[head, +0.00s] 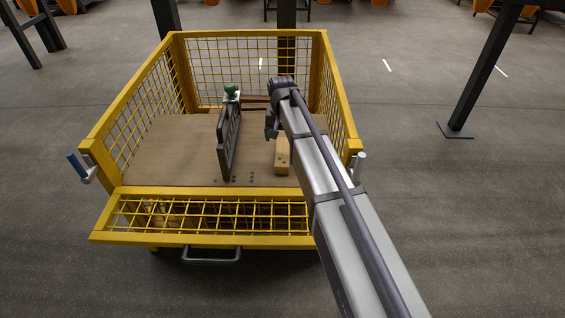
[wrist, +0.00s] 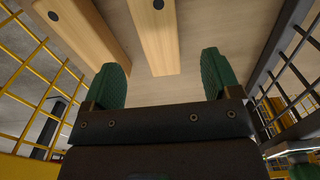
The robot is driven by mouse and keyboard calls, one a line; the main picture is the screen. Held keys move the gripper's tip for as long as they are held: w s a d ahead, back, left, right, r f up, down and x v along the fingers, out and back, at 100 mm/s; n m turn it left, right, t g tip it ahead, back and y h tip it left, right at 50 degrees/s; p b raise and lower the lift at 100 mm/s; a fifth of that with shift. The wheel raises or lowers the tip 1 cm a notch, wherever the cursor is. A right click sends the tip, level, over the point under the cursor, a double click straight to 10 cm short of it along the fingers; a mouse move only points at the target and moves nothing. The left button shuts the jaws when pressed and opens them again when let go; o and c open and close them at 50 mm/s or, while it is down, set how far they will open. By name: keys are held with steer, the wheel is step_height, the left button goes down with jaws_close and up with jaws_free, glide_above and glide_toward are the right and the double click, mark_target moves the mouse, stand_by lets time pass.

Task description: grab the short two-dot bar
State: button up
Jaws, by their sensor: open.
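In the wrist view a light wooden bar (wrist: 150,40) shows ahead of the gap between my fingertips, with one dark dot near the top edge. A second wooden bar (wrist: 90,35) lies to its left, also with one dot in sight. Both run out of the picture, so I cannot tell which is the short two-dot one. In the head view a wooden bar (head: 282,158) lies on the cart floor, partly beside my arm. My gripper (wrist: 165,82) is open, its green pads apart with nothing between them; in the head view it is a dark shape (head: 271,124) above the floor.
A yellow mesh-sided cart (head: 122,192) surrounds the work area. A dark upright rack (head: 228,145) with a green-topped part (head: 231,91) stands left of my gripper in the head view. Brown bars (head: 256,101) lie behind it. The cart floor (head: 180,150) at left is clear.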

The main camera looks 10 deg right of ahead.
mark_target(283, 151)
step_height(283, 151, down, 8)
steer(key=b, duration=0.6)
steer(key=shift+d+f+b, duration=0.15)
steer(key=shift+f+b, duration=0.05)
steer(key=shift+b, duration=0.1)
steer(key=shift+r, duration=0.25)
steer(key=shift+c, duration=0.2)
steer(key=c, duration=1)
